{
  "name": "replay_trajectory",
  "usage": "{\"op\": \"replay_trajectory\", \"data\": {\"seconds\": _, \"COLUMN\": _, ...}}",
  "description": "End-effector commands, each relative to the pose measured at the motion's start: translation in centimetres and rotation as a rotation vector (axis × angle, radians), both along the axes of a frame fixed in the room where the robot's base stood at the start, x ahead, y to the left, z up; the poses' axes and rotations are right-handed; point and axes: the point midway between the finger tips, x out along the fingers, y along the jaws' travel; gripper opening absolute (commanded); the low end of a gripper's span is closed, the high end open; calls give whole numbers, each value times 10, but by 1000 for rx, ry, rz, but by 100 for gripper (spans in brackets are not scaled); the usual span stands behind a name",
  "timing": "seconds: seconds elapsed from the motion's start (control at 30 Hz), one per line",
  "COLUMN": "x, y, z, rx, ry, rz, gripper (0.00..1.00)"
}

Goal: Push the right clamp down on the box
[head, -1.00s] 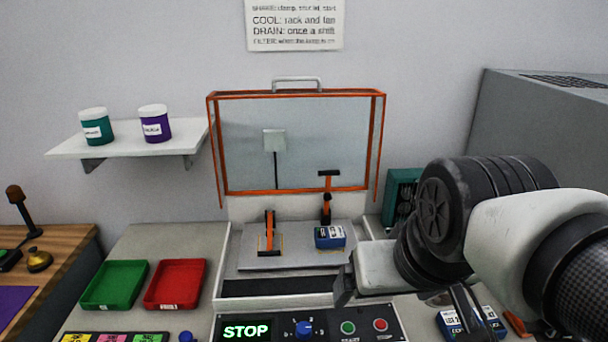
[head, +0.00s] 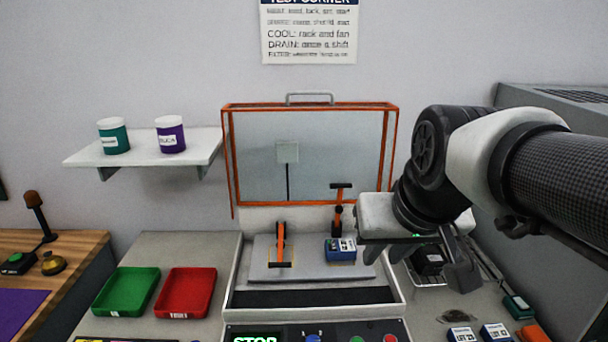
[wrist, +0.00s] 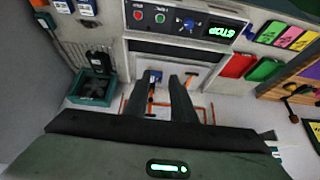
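The right clamp (head: 340,208) stands upright at the back of the fixture, with its orange T-shaped handle raised. The blue box (head: 341,250) sits on the grey plate (head: 300,272) in front of that clamp; part of it shows between my fingers in the wrist view (wrist: 156,90). My gripper (head: 412,262) is open and empty, to the right of the box and the right clamp, apart from both. My fingers (wrist: 160,82) hide part of the fixture in the wrist view.
The clear orange-framed lid (head: 310,105) stands open behind the plate. The control panel (head: 318,334) is in front. Red (head: 186,293) and green (head: 126,292) trays lie to the left. Labelled blue boxes (head: 494,334) lie at front right.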

Motion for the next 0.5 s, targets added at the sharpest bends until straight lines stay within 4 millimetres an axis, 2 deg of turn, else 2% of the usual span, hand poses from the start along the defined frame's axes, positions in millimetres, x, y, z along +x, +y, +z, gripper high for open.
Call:
{"op": "replay_trajectory", "data": {"seconds": 0.03, "x": 24, "y": 0, "z": 10, "rx": 4, "ry": -4, "rz": 0, "gripper": 14}}
{"op": "replay_trajectory", "data": {"seconds": 0.1, "x": 57, "y": 0, "z": 20, "rx": 8, "ry": -19, "rz": 0, "gripper": 3}}
{"op": "replay_trajectory", "data": {"seconds": 0.13, "x": 71, "y": 0, "z": 24, "rx": 10, "ry": -25, "rz": -1, "gripper": 0}}
{"op": "replay_trajectory", "data": {"seconds": 0.3, "x": 152, "y": -1, "z": 35, "rx": 14, "ry": -66, "rz": -4, "gripper": 0}}
{"op": "replay_trajectory", "data": {"seconds": 0.5, "x": 245, "y": -3, "z": 29, "rx": 6, "ry": -110, "rz": -8, "gripper": 0}}
